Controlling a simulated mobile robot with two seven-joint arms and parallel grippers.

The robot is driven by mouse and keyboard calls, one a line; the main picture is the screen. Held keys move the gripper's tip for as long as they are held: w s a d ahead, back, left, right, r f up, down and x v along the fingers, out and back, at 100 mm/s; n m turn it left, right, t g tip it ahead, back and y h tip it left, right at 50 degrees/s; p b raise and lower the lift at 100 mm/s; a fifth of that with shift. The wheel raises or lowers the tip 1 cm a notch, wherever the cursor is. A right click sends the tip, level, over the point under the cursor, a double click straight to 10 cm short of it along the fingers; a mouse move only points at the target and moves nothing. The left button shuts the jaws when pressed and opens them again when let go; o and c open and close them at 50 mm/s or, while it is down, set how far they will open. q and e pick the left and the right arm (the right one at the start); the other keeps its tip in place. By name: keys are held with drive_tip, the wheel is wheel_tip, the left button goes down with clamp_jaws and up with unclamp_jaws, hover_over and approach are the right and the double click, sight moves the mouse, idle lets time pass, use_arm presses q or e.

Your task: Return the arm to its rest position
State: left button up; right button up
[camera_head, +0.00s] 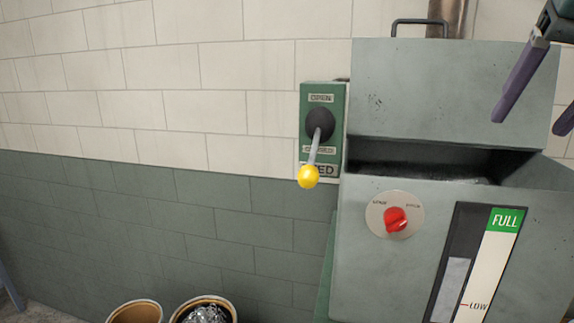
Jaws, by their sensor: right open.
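My right gripper (528,125) is at the top right, in front of the grey machine's upper part. Its two dark purple fingers are apart with nothing between them, and the right finger is cut off by the picture's edge. It is clear of the lever (313,148), which hangs down with its yellow knob (308,176) over the lower label of the green wall box (338,108). The upper label reads OPEN; the lower ones are partly hidden. My left gripper is not in view.
The grey machine (390,270) has an open trough, a red knob (396,219) and a level gauge (490,255) marked FULL and LOW. Two round bins (137,311) stand at the bottom, one holding shiny metal pieces (206,315).

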drive_tip(key=s+a+f+m+g+y, duration=0.1)
drive_tip(key=s+a+f+m+y, duration=0.1)
drive_tip(key=s+a+f+m, duration=0.4)
drive_tip(key=s+a+f+m+y, duration=0.2)
drive_tip(key=s+a+f+m, duration=0.15)
drive_tip(key=a+f, duration=0.55)
drive_tip(key=s+d+f+m+g+h, duration=0.1)
drive_tip(key=s+d+f+m, duration=0.2)
drive_tip(key=s+m, duration=0.5)
drive_tip(key=s+d+f+m+g+h, duration=0.1)
drive_tip(key=s+d+f+m, duration=0.2)
drive_tip(key=s+f+m, duration=0.3)
drive_tip(key=s+m, duration=0.3)
drive_tip(key=m, duration=0.2)
drive_tip(key=shift+d, duration=0.2)
